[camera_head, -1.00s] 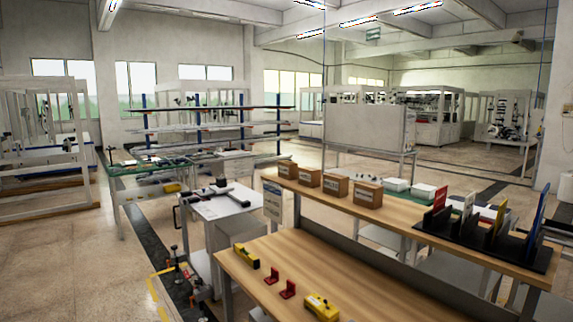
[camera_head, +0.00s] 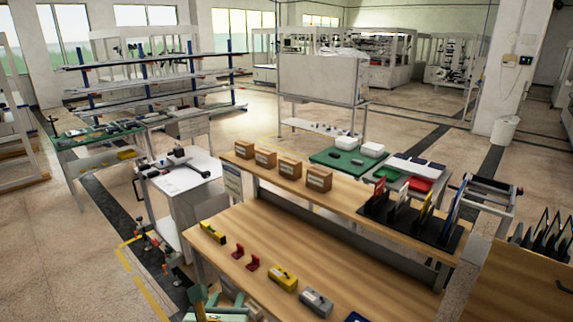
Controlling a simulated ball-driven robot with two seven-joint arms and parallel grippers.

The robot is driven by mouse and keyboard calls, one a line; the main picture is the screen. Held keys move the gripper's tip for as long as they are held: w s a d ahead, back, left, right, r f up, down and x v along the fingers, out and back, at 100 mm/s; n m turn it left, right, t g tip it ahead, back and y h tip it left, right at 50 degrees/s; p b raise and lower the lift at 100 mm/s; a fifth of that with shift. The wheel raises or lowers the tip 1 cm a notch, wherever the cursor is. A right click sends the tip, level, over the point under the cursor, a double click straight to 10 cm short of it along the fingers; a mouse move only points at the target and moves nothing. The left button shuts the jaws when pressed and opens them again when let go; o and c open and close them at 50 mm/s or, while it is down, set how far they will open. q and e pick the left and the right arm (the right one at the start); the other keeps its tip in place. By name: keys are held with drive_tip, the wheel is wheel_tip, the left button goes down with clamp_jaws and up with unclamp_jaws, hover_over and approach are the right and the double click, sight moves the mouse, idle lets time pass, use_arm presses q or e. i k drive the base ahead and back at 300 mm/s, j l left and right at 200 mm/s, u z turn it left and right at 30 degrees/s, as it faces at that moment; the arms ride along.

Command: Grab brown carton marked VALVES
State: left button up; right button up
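Several small brown cartons with pale labels stand in a row on the raised wooden shelf: a leftmost carton (camera_head: 244,149), a second carton (camera_head: 265,157), a third carton (camera_head: 290,168) and a rightmost carton (camera_head: 319,179). Their lettering is too small to read, so I cannot tell which one is marked VALVES. My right gripper is not in view.
The lower wooden bench (camera_head: 262,250) holds a yellow tool (camera_head: 213,232), red brackets (camera_head: 253,262), a yellow box (camera_head: 283,277) and a grey box (camera_head: 316,302). A black rack (camera_head: 405,225) with upright panels stands right of the cartons. A white cart (camera_head: 187,180) is at left.

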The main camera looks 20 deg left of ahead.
sight(245, 149)
drive_tip(key=i+j+z, duration=0.2)
drive_tip(key=j+z, duration=0.15)
drive_tip(key=i+j+z, duration=0.15)
drive_tip(key=j+z, duration=0.5)
drive_tip(key=i+j+z, duration=0.15)
drive_tip(key=j, duration=1.2)
drive_tip(key=i+j+z, duration=0.1)
drive_tip(key=j, duration=1.3)
drive_tip(key=i+j+z, duration=0.15)
drive_tip(key=j, duration=1.25)
